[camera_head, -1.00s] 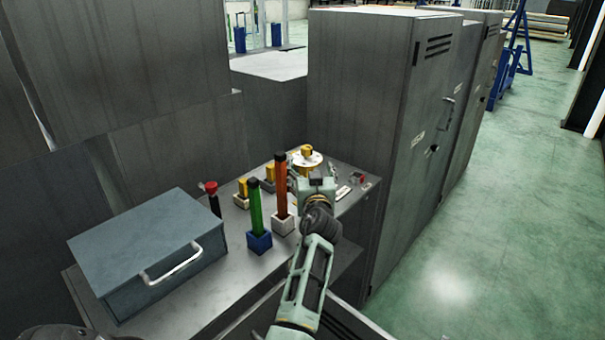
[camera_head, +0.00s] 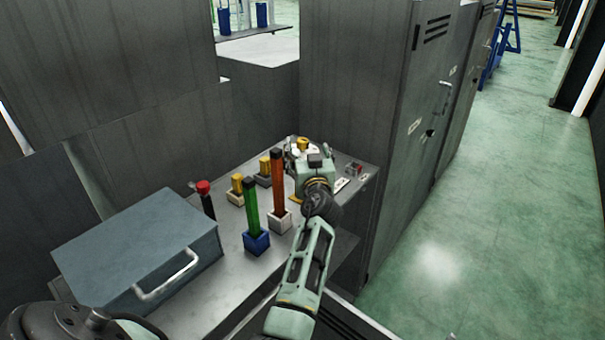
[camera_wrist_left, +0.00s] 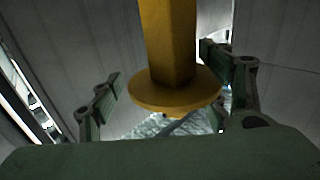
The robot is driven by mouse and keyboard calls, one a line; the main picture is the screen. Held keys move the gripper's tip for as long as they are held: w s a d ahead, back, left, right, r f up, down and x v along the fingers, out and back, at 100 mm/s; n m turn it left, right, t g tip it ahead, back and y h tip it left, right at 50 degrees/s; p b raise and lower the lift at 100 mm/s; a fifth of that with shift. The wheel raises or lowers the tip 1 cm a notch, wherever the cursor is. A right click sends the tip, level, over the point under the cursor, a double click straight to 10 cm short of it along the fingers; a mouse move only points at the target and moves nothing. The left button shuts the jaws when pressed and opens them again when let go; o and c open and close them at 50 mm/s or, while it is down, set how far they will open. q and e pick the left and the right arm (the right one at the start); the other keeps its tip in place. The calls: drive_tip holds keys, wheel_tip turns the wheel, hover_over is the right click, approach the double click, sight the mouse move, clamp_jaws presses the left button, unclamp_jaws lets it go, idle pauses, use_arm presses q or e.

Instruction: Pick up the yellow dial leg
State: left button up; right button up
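The yellow dial leg (camera_wrist_left: 168,45) fills the upper middle of the left wrist view as a yellow post with a wide round flange. It stands between the two spread fingers of my left gripper (camera_wrist_left: 160,66), with gaps on both sides. In the head view my left gripper (camera_head: 297,160) is over the far end of the bench top. A yellow knob on a pale disc (camera_head: 302,144) shows just behind it, partly hidden by the gripper. I cannot tell whether a finger touches the leg. My right gripper is not in view.
Close left of the gripper stand an orange post (camera_head: 278,180) in a white block and a green post (camera_head: 251,208) in a blue block. Yellow pieces (camera_head: 237,184), a red-topped stick (camera_head: 204,188) and a grey case (camera_head: 140,250) are further left. A tall cabinet (camera_head: 355,90) rises behind.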

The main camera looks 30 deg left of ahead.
use_arm(q)
drive_tip(key=shift+w+a+f, duration=0.1)
drive_tip(key=shift+a+f, duration=0.1)
drive_tip(key=c, duration=0.7)
drive_tip(key=shift+r, duration=0.1)
drive_tip(key=c, duration=0.8)
clamp_jaws()
drive_tip(key=shift+r, duration=0.2)
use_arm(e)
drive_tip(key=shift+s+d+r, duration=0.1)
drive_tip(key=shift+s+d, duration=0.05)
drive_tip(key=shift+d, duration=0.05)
